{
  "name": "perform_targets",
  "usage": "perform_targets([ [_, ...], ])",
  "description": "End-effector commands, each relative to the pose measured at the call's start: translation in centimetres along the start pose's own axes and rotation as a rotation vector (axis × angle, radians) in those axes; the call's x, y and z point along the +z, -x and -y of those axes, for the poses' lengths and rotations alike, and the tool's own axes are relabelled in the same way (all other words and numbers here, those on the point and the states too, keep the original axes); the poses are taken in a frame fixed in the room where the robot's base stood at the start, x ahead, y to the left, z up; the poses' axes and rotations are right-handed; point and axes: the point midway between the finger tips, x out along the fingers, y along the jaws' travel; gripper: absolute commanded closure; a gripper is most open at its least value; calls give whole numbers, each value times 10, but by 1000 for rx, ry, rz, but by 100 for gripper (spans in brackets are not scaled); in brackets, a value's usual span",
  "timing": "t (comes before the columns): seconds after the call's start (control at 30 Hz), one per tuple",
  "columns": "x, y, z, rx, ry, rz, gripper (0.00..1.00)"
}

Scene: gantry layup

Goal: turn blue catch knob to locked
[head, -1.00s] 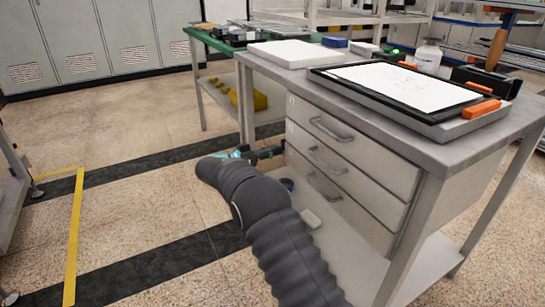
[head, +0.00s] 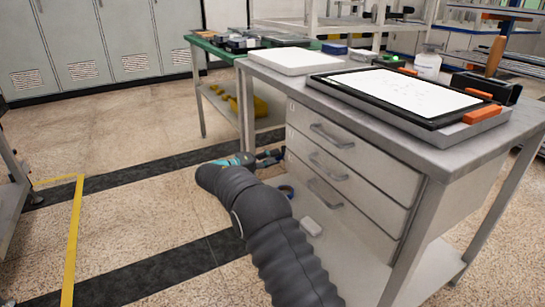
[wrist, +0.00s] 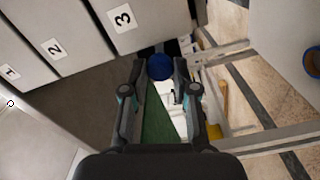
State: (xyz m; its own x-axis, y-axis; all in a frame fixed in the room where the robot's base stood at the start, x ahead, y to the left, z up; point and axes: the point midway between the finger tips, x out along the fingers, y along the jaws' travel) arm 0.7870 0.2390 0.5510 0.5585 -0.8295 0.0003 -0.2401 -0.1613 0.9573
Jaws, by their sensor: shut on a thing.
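The blue catch knob (wrist: 159,67) is a round dark-blue knob between the two fingertips in the wrist view, close to the drawer labelled 3. My gripper (wrist: 160,75) is shut on it, with a finger on each side. In the head view my gripper (head: 268,158) is at the left end of the drawer unit, partly hidden behind my arm, and the knob cannot be made out there. The knob's turn angle and any lock marking cannot be read.
The grey drawer unit (head: 345,165) hangs under a workbench (head: 450,150) with a framed white sheet on top. Open floor (head: 130,220) lies to the left.

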Motion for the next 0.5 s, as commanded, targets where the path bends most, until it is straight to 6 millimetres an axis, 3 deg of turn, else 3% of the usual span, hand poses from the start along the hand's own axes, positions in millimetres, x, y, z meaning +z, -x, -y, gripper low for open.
perform_targets([
  [0.5,-2,-1,-1,0,276,-5,100],
])
